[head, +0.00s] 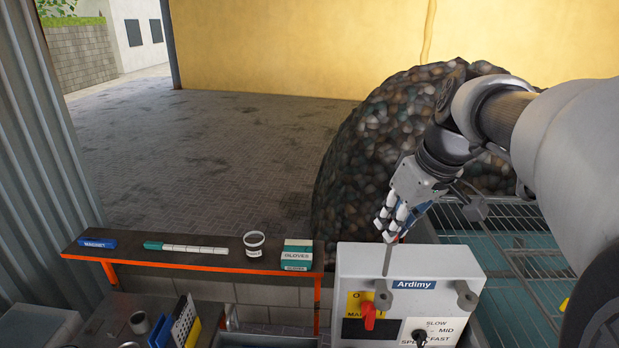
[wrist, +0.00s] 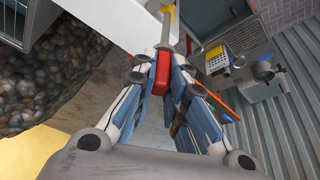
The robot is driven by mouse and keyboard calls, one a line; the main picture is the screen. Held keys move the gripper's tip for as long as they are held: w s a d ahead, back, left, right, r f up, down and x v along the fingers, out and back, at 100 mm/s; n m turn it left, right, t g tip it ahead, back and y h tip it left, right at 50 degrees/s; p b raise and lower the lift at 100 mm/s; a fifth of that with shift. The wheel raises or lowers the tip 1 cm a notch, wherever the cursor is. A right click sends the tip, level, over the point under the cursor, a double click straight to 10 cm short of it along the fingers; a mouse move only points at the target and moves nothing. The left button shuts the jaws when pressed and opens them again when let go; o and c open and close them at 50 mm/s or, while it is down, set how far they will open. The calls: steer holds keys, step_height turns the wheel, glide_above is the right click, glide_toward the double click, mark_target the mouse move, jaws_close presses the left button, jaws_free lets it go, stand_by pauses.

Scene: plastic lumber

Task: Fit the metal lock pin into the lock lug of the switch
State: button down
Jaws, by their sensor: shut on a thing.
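The switch is a pale grey box labelled Ardimy (head: 450,258) at the lower right of the head view, with a red handle (head: 369,316) on a yellow plate (head: 353,303). A grey round fitting (head: 383,298) stands at its upper left and a second one (head: 465,297) at the right; I cannot tell whether either is the lock lug. My gripper (head: 396,222) is shut on the metal lock pin (head: 387,262), a thin grey rod pointing down over the box. In the wrist view the rod (wrist: 167,35) extends from a red piece (wrist: 160,75) between the fingers. Its tip's contact is unclear.
A shelf (head: 205,257) left of the box holds a blue magnet box (head: 97,243), a long green-and-white item (head: 187,248), a cup (head: 254,244) and a gloves box (head: 296,254). A speed knob (head: 419,336) is on the box front. A stone heap (head: 350,170) rises behind.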

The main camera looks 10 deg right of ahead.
steer(key=shift+s+d, duration=0.1)
steer(key=shift+d, duration=0.4)
steer(key=shift+f, duration=0.2)
steer(key=b, duration=1.3)
glide_above(378, 290)
steer(key=s, duration=0.2)
steer(key=shift+w+d+f, duration=0.1)
steer(key=shift+d+f, duration=0.05)
steer(key=shift+f, duration=3.45)
steer(key=shift+d+f, duration=0.1)
steer(key=shift+f, duration=3.45)
steer(key=shift+p, duration=0.3)
steer(key=c, duration=1.5)
jaws_free()
steer(key=shift+c, duration=0.2)
